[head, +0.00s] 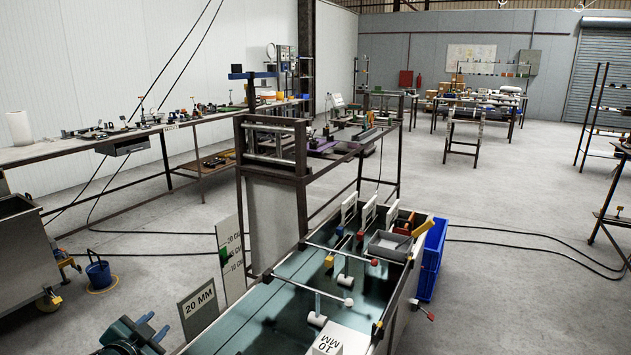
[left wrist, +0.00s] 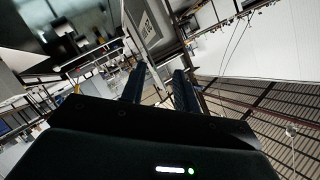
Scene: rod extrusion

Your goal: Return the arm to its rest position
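My left gripper (head: 156,325) is at the bottom left of the head view, left of the green-topped bench and in front of the 20 MM sign (head: 197,309). In the left wrist view its two dark fingers (left wrist: 158,76) stand apart with nothing between them. The gripper is open and empty. The left wrist view is tilted and shows the wall and roof beams beyond the fingers. My right gripper is in neither view.
The green-topped bench (head: 262,311) holds rods with coloured ends, a white 10 MM block (head: 340,341) and a grey tray (head: 389,246). A blue bin (head: 431,262) stands at its right. A blue bucket (head: 98,273) stands on the left floor. Open floor lies right.

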